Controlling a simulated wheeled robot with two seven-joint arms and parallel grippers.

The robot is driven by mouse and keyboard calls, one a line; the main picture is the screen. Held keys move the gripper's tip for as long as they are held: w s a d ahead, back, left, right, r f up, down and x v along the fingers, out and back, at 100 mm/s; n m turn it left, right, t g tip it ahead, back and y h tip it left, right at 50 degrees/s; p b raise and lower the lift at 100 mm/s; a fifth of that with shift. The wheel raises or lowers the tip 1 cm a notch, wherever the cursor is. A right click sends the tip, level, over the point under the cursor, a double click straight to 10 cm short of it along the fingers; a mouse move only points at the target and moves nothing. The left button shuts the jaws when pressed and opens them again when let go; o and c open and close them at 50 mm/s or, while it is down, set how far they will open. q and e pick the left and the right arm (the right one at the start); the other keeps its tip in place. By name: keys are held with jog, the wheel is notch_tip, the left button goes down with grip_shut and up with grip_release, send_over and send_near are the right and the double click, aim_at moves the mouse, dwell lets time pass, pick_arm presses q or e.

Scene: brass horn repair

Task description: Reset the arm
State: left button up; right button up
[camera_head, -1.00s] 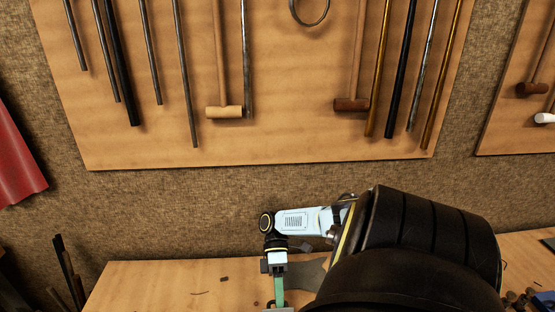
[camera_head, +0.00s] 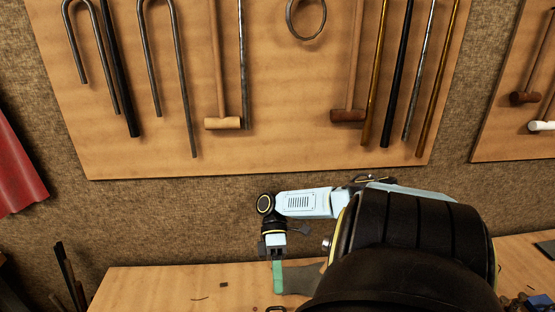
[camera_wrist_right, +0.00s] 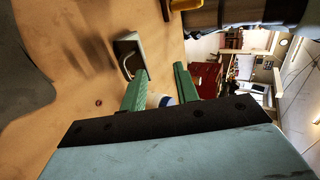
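My right arm (camera_head: 305,204) reaches in from the right in the head view. Its gripper (camera_head: 278,282) points down in front of the workbench, and its green fingers overlap in that view. In the right wrist view, the two green fingers of the right gripper (camera_wrist_right: 163,70) stand apart with a gap between them. A small white and blue round thing (camera_wrist_right: 160,100) shows low in that gap, partly hidden by the gripper body; the fingers do not appear closed on it. My left gripper is in neither view.
The wooden workbench (camera_head: 160,288) lies below, mostly clear at left. A tool board (camera_head: 280,150) with mallets and rods hangs behind. A grey block with a curved handle (camera_wrist_right: 131,55) is near the fingertips. Dark rods (camera_head: 68,275) stand at far left.

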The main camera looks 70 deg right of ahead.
jog(key=shift+r, duration=0.6)
notch_tip(320, 180, down, 10)
jog(key=b, duration=0.3)
jog(key=shift+w+r, duration=0.1)
